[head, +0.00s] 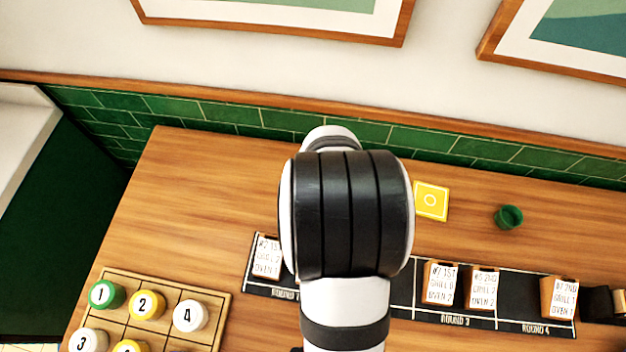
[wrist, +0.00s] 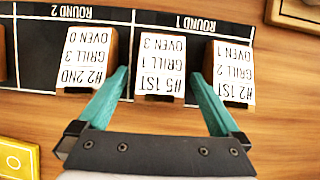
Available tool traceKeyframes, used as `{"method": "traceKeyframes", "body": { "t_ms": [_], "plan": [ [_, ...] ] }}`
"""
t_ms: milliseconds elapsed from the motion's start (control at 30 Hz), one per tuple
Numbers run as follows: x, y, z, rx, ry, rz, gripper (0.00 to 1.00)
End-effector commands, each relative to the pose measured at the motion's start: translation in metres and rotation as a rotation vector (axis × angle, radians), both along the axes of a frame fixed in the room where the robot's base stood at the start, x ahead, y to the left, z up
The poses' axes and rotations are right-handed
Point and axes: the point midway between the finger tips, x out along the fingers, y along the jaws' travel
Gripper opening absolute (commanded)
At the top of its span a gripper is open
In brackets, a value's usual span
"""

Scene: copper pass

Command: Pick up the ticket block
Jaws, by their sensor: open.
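My gripper (wrist: 159,77) is open in the wrist view, its two teal fingers pointing towards the row of tickets. A ticket block reading "#5 1ST GRILL 1 OVEN 3" (wrist: 161,65) stands in the gap between the fingertips, with no clear contact. Another ticket block, "#2 2ND GRILL 3 OVEN 0" (wrist: 86,58), is left of the fingers. A third, "#2 1ST GRILL 2 OVEN 1" (wrist: 231,72), is right of them, close to the right finger. In the head view my arm hides the gripper and part of the row; one ticket block (head: 267,257) shows left of it.
The tickets stand on a black rail mat (head: 519,290) marked with rounds. More ticket blocks (head: 440,283) are at right. A yellow square (head: 431,201) and green cup (head: 508,217) lie behind. A wooden grid tray (head: 222,300) with numbered discs is front left. Open wood lies behind the mat.

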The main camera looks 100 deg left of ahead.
Motion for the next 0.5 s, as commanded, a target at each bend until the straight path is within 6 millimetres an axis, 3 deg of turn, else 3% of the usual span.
{"method": "traceKeyframes", "body": {
  "t_ms": [167,500],
  "plan": [
    [0.0,0.0,-0.0001,0.0,0.0,0.0,0.98],
    [0.0001,0.0001,0.0002,0.0,0.0,0.0,0.37]
  ]
}}
